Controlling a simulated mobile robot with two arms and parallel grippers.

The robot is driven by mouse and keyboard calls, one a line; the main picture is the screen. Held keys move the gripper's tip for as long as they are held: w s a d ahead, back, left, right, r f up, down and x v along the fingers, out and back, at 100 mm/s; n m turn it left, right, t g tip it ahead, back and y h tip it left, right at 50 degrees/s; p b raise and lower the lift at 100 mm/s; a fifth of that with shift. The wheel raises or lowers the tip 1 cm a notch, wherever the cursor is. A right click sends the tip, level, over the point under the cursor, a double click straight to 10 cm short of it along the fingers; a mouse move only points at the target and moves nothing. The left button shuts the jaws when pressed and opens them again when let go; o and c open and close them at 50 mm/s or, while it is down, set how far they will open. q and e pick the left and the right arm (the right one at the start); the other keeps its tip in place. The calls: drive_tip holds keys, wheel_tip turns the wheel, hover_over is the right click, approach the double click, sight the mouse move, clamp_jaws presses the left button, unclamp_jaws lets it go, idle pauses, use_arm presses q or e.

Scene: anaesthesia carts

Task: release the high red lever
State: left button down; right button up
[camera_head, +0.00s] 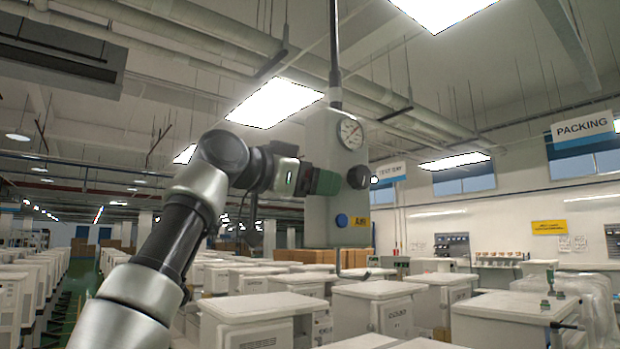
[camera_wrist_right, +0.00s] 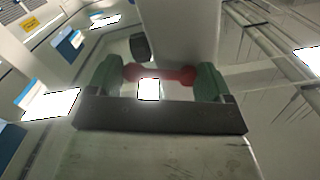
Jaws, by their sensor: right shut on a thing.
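A grey box (camera_head: 336,140) hangs on a pole from the ceiling. It has a round gauge (camera_head: 350,133), a black knob (camera_head: 358,177) and a blue button (camera_head: 342,220). My right gripper (camera_head: 328,182) is at the box's front, left of the knob. In the right wrist view, the red lever (camera_wrist_right: 160,74) lies crosswise between the green fingers of my right gripper (camera_wrist_right: 160,83), which is shut on it. The box (camera_wrist_right: 178,30) and the knob (camera_wrist_right: 140,47) show behind the lever. In the head view my gripper hides the lever. My left gripper is not in view.
Several white carts (camera_head: 262,310) stand in rows below and behind the box. A PACKING sign (camera_head: 582,128) hangs at the right. A thin hooked rod (camera_head: 338,262) hangs beneath the box. The air around the box looks free.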

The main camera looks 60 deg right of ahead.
drive_tip(key=shift+s+f, duration=0.1)
drive_tip(key=shift+f, duration=0.1)
drive_tip(key=o, duration=0.9)
drive_tip(key=shift+o, duration=1.3)
drive_tip(key=shift+s+r, duration=0.15)
drive_tip(key=b+v, duration=0.2)
drive_tip(key=v, duration=0.8)
drive_tip(key=shift+a+b, duration=0.3)
drive_tip(key=shift+a, duration=0.05)
